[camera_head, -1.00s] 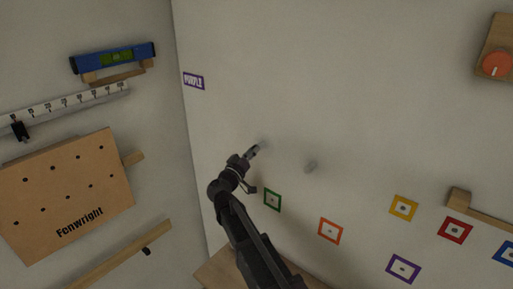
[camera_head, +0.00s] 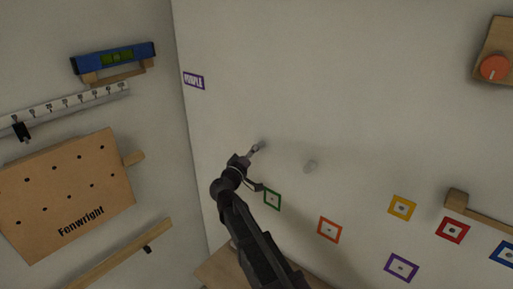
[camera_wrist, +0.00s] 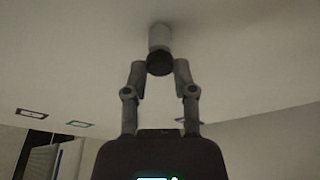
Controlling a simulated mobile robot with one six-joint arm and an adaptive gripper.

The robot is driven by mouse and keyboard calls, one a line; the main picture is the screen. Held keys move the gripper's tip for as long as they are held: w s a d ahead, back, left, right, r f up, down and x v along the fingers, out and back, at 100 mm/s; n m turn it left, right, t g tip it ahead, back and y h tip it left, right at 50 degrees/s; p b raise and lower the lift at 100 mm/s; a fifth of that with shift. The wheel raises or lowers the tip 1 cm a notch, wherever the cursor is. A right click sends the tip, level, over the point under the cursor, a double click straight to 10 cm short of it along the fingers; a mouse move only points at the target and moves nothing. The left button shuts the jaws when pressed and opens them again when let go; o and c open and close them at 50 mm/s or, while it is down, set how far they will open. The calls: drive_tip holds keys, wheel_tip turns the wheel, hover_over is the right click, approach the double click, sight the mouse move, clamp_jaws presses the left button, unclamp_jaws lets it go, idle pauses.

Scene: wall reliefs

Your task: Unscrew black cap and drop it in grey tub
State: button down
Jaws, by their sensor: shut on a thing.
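The black cap (camera_wrist: 159,64) sits on the end of a pale cylinder (camera_wrist: 160,38) that sticks out from the wall in the wrist view. My gripper (camera_wrist: 160,74) has one finger on each side of the cap and is shut on it. The cap is too small to make out there. I cannot make out a grey tub in either view.
Coloured square frames, such as the green (camera_head: 272,199) and orange (camera_head: 329,229) ones, are on the wall to the lower right. A wooden surface (camera_head: 216,269) lies below my arm. A pegboard (camera_head: 65,195) hangs on the left wall. The wall above my gripper is clear.

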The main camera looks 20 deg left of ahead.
drive_tip(key=shift+r+n+g+y+p, duration=0.15)
drive_tip(key=shift+n+p, duration=0.25)
drive_tip(key=shift+n, duration=0.8)
drive_tip(key=shift+f+n+g+y+p, duration=0.1)
drive_tip(key=shift+n+g+y+p, duration=0.25)
drive_tip(key=shift+n, duration=0.85)
drive_tip(key=c, duration=0.7)
unclamp_jaws()
drive_tip(key=shift+m, duration=0.3)
drive_tip(key=m+t+h+b, duration=0.1)
drive_tip(key=m+b, duration=0.1)
drive_tip(key=m, duration=0.3)
drive_tip(key=shift+m, duration=0.3)
